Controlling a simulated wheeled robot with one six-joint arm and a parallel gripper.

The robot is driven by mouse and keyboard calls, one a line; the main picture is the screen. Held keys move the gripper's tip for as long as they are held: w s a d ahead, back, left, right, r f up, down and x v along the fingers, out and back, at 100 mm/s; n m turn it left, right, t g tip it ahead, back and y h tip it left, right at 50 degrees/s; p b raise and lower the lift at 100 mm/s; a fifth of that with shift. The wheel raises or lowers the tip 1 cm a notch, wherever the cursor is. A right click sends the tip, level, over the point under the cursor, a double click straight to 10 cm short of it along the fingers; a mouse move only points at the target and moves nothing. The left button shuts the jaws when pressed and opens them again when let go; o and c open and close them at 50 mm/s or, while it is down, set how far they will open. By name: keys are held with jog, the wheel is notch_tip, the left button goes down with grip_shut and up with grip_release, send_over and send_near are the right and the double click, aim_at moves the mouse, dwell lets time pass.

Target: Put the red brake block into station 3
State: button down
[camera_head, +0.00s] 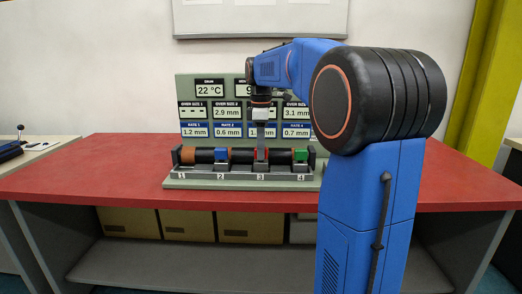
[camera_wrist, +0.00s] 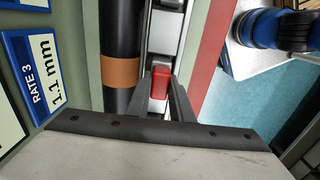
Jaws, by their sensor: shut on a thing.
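The red brake block (camera_wrist: 160,83) is between the two fingers of my gripper (camera_wrist: 161,97) in the wrist view, and the fingers are shut on it. It sits beside the black drum (camera_wrist: 121,30), level with an orange band on it. In the head view my gripper (camera_head: 261,148) points down over station 3 (camera_head: 260,177), with the red block partly hidden by the fingers. I cannot tell whether the block is fully seated in the station.
A blue block (camera_head: 221,155) is at station 2 and a green block (camera_head: 300,155) at station 4. Station 1 (camera_head: 181,176) shows no block. A display panel (camera_head: 205,90) stands behind the drum. The red tabletop (camera_head: 110,170) is clear to the left.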

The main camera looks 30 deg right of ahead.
jog(key=shift+f, duration=0.1)
jog(key=c, duration=1.6)
grip_release()
jog(key=shift+o, duration=0.2)
notch_tip(320, 180, up, 12)
jog(key=s+a+f+m+t, duration=0.1)
jog(key=s+a+f+m, duration=0.2)
jog(key=s+f, duration=0.6)
jog(key=s+a+f+m+t, duration=0.2)
jog(key=s+a+f+m, duration=0.2)
jog(key=s+a+f, duration=0.3)
jog(key=s+a+f+m+t, duration=0.1)
jog(key=s+a+f+m, duration=0.3)
jog(key=s+f, duration=0.8)
jog(key=shift+s+a+t, duration=0.4)
jog(key=shift+s+a, duration=0.55)
jog(key=shift+s, duration=0.15)
